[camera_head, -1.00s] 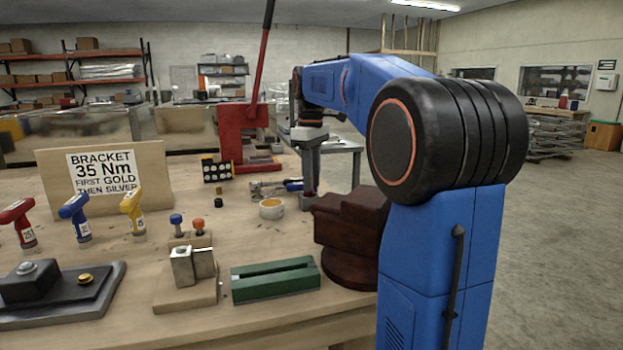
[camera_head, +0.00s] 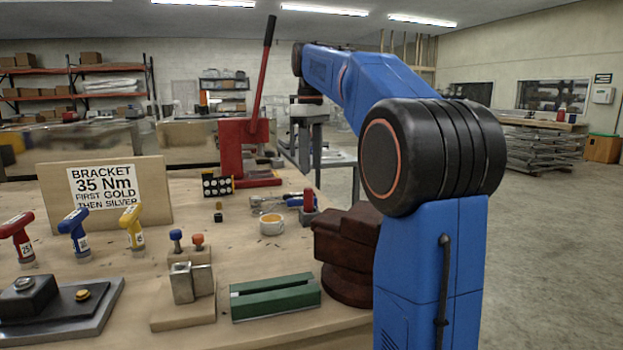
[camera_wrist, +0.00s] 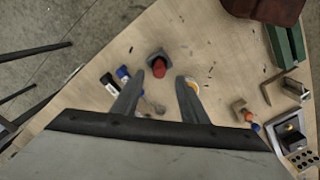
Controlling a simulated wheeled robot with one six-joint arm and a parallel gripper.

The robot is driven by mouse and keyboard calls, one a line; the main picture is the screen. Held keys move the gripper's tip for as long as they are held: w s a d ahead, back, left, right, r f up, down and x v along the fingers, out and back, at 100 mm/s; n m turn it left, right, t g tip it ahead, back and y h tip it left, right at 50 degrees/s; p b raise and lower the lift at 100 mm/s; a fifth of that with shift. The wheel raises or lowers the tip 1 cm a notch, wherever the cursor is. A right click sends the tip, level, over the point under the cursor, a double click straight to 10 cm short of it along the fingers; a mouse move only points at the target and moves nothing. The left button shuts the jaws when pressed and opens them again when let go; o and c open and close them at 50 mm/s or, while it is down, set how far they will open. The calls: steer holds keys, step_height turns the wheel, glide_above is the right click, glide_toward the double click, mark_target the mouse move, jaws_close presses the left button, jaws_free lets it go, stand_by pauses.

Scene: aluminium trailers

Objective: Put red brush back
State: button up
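A small red item (camera_head: 309,199), which looks like the red brush's handle, stands upright in a grey holder near the table's back right edge. In the wrist view the red item (camera_wrist: 159,68) sits in its grey holder (camera_wrist: 157,58), between my fingers in the picture. My gripper (camera_wrist: 160,77) is open and empty. The bristles are hidden.
A brown block (camera_head: 347,250) and a green channel (camera_head: 275,296) stand nearer. The red lever press (camera_head: 233,150) rises behind. Blue- and orange-topped items (camera_head: 198,241) stand in a wooden block.

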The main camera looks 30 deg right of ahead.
step_height(320, 180, up, 3)
steer(key=shift+f, duration=0.2)
stand_by(0.5)
